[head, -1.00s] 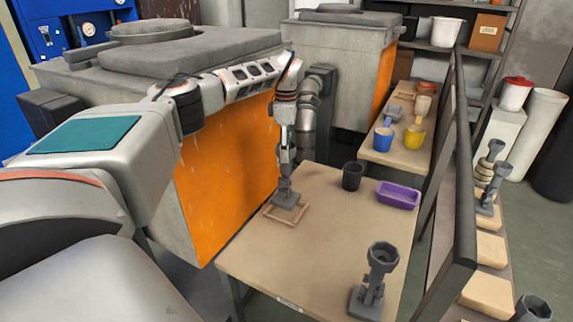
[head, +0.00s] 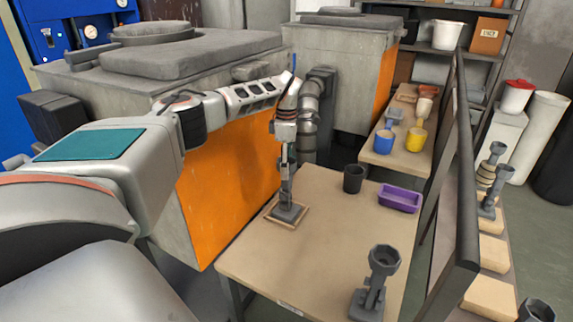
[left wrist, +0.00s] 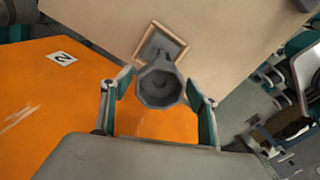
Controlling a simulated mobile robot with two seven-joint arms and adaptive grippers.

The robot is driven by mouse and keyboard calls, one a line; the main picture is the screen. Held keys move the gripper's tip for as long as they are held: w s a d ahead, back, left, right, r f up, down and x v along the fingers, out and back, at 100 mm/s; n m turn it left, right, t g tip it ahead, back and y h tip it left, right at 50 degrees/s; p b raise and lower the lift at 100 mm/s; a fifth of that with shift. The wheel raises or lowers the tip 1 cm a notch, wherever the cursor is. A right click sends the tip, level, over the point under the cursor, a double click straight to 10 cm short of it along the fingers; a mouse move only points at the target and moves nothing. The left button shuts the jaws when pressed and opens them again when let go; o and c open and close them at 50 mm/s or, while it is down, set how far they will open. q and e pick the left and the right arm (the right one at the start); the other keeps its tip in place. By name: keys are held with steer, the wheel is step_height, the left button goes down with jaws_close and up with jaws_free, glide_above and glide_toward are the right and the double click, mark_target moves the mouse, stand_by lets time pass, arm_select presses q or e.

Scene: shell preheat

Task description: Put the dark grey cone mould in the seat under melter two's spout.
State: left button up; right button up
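The dark grey cone mould (left wrist: 158,86) has an angular funnel cup above a square base. In the head view its base (head: 288,213) sits within the pale wooden frame of the seat (head: 273,217), on the table beside the orange-fronted melter (head: 225,185). The seat's frame also shows in the left wrist view (left wrist: 184,47), with the base inside it. A "2" label (left wrist: 62,58) is on the orange panel. My right gripper is in neither view.
Another dark grey mould (head: 381,262) stands at the table's front right. A dark cup (head: 353,178) and a purple tray (head: 400,198) are at the back. A dark rail (head: 465,190) runs along the right. The table's middle is clear.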

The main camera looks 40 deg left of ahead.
arm_select(q)
steer(key=shift+r, duration=0.1)
step_height(320, 180, up, 12)
steer(key=p, duration=0.1)
steer(key=shift+p, duration=0.4)
stand_by(0.7)
